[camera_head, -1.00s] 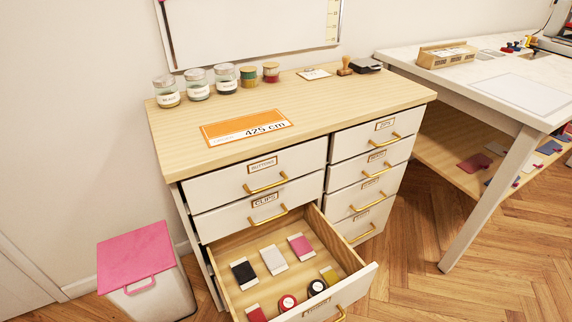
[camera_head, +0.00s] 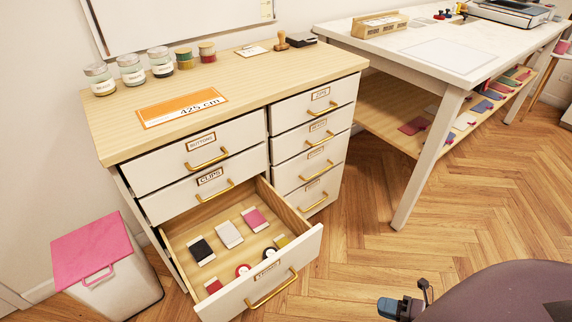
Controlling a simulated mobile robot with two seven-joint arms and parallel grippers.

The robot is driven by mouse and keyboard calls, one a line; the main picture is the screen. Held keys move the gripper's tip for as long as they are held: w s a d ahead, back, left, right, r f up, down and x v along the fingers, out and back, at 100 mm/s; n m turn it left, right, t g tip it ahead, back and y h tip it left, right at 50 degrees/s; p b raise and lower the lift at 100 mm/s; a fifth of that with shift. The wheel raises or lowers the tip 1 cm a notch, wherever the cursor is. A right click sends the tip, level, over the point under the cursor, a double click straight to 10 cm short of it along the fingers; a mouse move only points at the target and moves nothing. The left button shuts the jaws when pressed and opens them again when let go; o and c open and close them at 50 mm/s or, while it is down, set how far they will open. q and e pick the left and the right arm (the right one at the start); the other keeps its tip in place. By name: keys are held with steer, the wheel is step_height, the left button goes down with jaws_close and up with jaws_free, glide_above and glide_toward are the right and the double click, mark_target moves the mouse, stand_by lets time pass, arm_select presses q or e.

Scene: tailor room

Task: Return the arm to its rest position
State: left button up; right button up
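My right gripper (camera_head: 404,304) shows small and dark with blue parts at the bottom edge, right of the open drawer and over the floor. It is well apart from the drawer. Its fingers are too small and partly cut off to tell whether they are open or shut. Part of my own arm, a dark purple-grey rounded shape, fills the bottom right corner. My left gripper is out of view.
The drawer (camera_head: 303,249) below the clips drawer stands pulled out, with thread cards and spools inside. The cabinet top (camera_head: 268,77) holds jars and an orange card. A pink-lidded bin (camera_head: 88,247) stands left. A white table (camera_head: 458,60) stands right; open floor lies between.

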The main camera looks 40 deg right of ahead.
steer(key=s+a+r+m+g+h, duration=0.1)
steer(key=a+r+m+g+h, duration=0.2)
steer(key=r+m, duration=0.5)
steer(key=s+a+r+m+g+h, duration=0.1)
steer(key=a+r+m+h, duration=0.2)
steer(key=a+r+m, duration=0.5)
steer(key=shift+a+f+m, duration=0.9)
steer(key=shift+a+m, duration=0.55)
steer(key=shift+m, duration=1.95)
arm_select(q)
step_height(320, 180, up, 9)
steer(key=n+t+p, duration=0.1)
steer(key=p, duration=1)
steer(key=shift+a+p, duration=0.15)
steer(key=shift+p, duration=0.2)
arm_select(e)
step_height(320, 180, up, 10)
steer(key=w+t+h, duration=0.1)
steer(key=t, duration=0.1)
steer(key=shift+w+f+m, duration=0.2)
steer(key=shift+w+m, duration=0.05)
steer(key=shift+m, duration=0.15)
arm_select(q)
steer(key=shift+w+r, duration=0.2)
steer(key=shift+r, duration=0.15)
